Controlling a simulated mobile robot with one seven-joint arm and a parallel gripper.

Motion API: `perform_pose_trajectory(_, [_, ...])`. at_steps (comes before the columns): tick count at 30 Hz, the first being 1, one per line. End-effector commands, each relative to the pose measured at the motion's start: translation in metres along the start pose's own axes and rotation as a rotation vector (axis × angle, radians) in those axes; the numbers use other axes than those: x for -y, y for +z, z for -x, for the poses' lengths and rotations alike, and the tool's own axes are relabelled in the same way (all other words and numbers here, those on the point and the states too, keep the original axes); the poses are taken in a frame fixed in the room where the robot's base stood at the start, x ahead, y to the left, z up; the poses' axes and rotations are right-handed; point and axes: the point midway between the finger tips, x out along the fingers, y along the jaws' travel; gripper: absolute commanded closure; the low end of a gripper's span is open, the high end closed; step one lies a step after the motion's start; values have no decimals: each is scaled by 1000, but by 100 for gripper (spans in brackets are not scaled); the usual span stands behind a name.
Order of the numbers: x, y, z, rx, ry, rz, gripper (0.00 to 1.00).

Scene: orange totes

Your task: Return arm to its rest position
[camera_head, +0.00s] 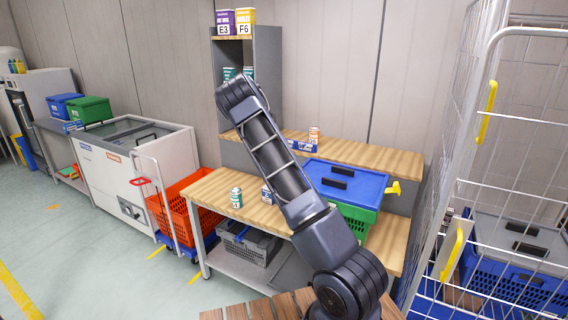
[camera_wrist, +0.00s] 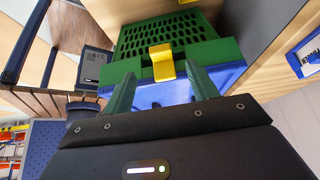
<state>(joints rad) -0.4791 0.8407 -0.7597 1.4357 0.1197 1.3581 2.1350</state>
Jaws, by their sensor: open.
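My arm (camera_head: 275,155) rises from the lower right and bends at an elbow above the workbench in the head view. My gripper is not visible in that view. In the wrist view my gripper (camera_wrist: 160,74) is open, with nothing between its two green fingers. It points toward a green crate (camera_wrist: 222,48) with a yellow latch (camera_wrist: 162,62). The latch appears between the fingers, but I cannot tell how far away it is. The green crate (camera_head: 357,219) with a blue lid (camera_head: 345,183) stands on the wooden bench in the head view, partly behind my arm.
A can (camera_head: 236,197) stands on the bench (camera_head: 205,190). A shelf unit (camera_head: 267,75) rises behind it. A wire cage trolley (camera_head: 480,150) stands close on the right. An orange tote (camera_head: 180,208) sits left of the bench. Open floor (camera_head: 70,240) lies at far left.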

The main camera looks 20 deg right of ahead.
Motion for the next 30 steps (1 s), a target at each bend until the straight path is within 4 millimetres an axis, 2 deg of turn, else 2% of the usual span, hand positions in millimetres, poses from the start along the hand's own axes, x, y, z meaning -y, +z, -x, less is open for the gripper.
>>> perform_pose_trajectory(10, [0, -1, 2, 3, 1, 3, 42])
perform_pose_trajectory(14, [-2, -13, 6, 28, 10, 39, 42])
perform_pose_trajectory(20, [-16, -51, 19, 118, 33, 189, 42])
perform_pose_trajectory(30, [-54, -119, 43, 283, 12, 494, 42])
